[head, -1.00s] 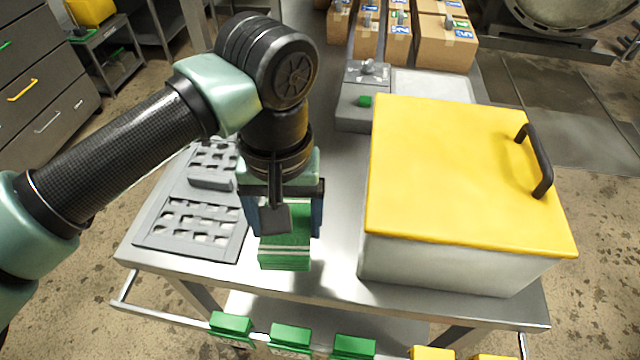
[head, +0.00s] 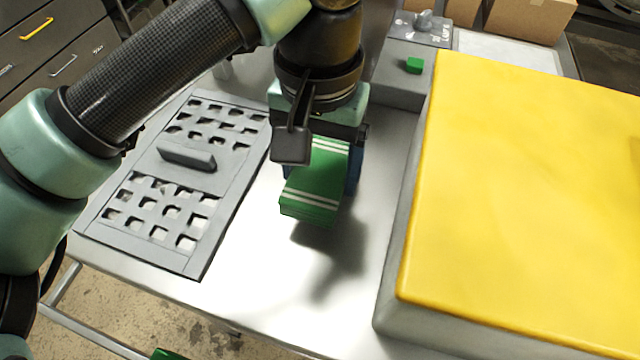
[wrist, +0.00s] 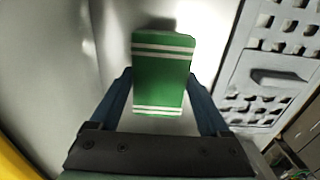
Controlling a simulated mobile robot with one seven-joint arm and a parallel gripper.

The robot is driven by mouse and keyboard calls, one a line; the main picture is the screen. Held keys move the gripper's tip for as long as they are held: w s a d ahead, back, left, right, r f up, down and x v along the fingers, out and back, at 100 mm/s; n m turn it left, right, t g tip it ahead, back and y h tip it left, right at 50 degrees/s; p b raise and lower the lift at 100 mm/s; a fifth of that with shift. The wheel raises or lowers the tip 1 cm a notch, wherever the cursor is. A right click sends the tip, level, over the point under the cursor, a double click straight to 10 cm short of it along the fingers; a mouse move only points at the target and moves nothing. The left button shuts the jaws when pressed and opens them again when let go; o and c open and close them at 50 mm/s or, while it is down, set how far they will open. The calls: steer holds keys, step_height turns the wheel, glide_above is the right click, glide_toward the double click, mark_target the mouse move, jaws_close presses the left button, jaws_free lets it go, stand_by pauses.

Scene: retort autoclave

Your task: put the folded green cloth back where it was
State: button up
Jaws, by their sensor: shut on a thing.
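The folded green cloth (head: 316,187) with white stripes is between the fingers of my gripper (head: 320,180). In the wrist view the cloth (wrist: 163,75) sits between the two blue fingers (wrist: 165,95), which are shut on it. In the head view it hangs above the steel table (head: 260,285), with a shadow on the tabletop below and to its right. Part of the cloth is hidden behind my wrist in the head view.
A grey slotted tray with a handle (head: 150,240) lies left of the cloth. A large box with a yellow lid (head: 530,200) stands close on the right. A grey device with a green button (head: 400,85) and cardboard boxes (head: 530,18) are behind. The front middle tabletop is clear.

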mark_target(320, 188)
steer(key=shift+f, duration=1.9)
steer(key=shift+b, duration=0.3)
steer(key=shift+f, duration=0.2)
steer(key=o, duration=1)
steer(key=shift+r, duration=0.15)
step_height(320, 188, up, 12)
steer(key=shift+r+p, duration=0.1)
steer(key=shift+p, duration=0.9)
